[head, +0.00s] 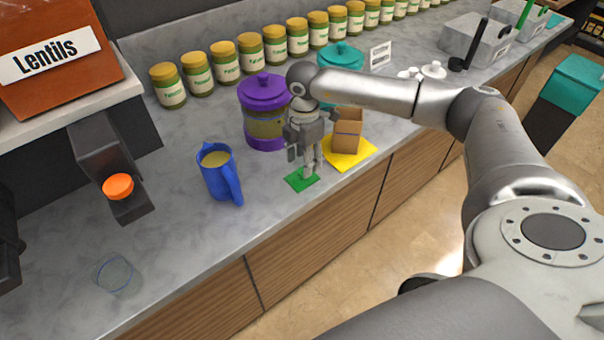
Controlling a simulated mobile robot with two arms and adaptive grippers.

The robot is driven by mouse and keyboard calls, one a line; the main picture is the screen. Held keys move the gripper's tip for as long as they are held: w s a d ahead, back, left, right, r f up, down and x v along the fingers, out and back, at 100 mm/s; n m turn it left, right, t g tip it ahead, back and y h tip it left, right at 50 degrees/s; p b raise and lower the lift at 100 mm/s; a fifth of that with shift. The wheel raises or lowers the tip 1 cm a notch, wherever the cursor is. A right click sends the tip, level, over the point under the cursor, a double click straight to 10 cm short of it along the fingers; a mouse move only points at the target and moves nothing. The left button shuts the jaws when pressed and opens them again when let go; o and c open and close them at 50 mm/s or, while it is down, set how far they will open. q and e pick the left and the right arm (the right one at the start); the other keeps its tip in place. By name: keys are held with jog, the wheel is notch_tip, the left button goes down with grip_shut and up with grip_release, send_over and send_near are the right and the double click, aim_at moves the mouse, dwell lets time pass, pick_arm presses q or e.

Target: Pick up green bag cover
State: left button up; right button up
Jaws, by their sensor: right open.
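A small flat green piece (297,182), which looks like the green bag cover, lies on the grey counter near its front edge. My right gripper (309,173) reaches in from the right and points down at the green piece, with its fingertips over the far right part of it. The fingers are open, and they hide a little of the green piece. I cannot tell whether the tips touch it. My left gripper is not in view.
A brown box (347,133) on a yellow sheet (360,153) stands close right of the gripper. A purple canister (264,91) is behind it, and a blue pitcher (219,177) is to the left. A clear glass (114,273) stands front left. Jars (225,65) line the back.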

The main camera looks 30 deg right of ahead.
aim_at(296, 180)
jog(key=shift+w+f+p, duration=0.15)
jog(key=shift+f+p, duration=0.15)
jog(key=shift+f, duration=0.05)
notch_tip(296, 180, down, 4)
jog(key=shift+w+a+f+p, duration=0.1)
jog(key=shift+p, duration=0.8)
jog(key=shift+f, duration=0.2)
jog(key=c, duration=0.5)
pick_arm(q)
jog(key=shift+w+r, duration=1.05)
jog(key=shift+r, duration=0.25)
pick_arm(e)
jog(key=c, duration=0.4)
